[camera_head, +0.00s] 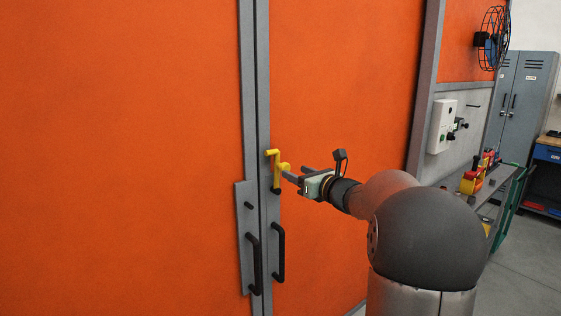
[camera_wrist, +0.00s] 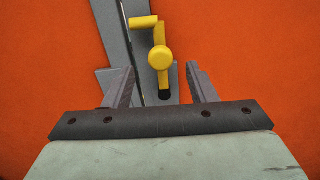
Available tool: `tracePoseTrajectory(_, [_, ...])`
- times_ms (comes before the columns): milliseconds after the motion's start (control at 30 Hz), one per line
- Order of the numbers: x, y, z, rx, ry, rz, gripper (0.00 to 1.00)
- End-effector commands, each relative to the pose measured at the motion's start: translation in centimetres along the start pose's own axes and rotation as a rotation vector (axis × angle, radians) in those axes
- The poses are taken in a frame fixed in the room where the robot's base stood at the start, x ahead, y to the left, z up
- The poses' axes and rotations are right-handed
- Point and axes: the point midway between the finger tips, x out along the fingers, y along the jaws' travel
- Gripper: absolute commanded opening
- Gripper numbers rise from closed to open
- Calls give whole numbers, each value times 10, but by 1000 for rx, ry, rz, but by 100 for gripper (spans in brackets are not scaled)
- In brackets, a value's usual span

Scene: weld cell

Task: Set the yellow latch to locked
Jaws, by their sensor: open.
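The yellow latch (camera_head: 277,163) is mounted on the grey centre frame between two orange doors, above the black door handles. It has a short bent arm at its upper left and a round knob facing me. In the wrist view the latch (camera_wrist: 161,60) stands upright ahead of my gripper, with its lower end between the lines of the two fingers. My gripper (camera_head: 293,174) is just to the right of the latch in the head view. In the wrist view my gripper (camera_wrist: 158,88) is open and the fingers hold nothing. Whether a finger touches the latch, I cannot tell.
Two black door handles (camera_head: 279,253) stick out below the latch. At right are a white control box (camera_head: 441,126), a cart (camera_head: 505,185) with red and yellow items, a grey locker (camera_head: 525,95) and a fan (camera_head: 492,40). The orange door faces are bare.

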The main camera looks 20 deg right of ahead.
Motion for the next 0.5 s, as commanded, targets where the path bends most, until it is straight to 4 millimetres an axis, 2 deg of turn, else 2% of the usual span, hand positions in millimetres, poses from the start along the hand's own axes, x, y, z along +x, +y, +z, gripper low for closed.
tracePoseTrajectory(33, [12,0,2,2,1,3,52])
tracePoseTrajectory(200, [48,0,2,1,1,2,52])
tracePoseTrajectory(400, [76,0,2,-1,0,1,52])
tracePoseTrajectory(500, [83,0,0,0,1,1,52])
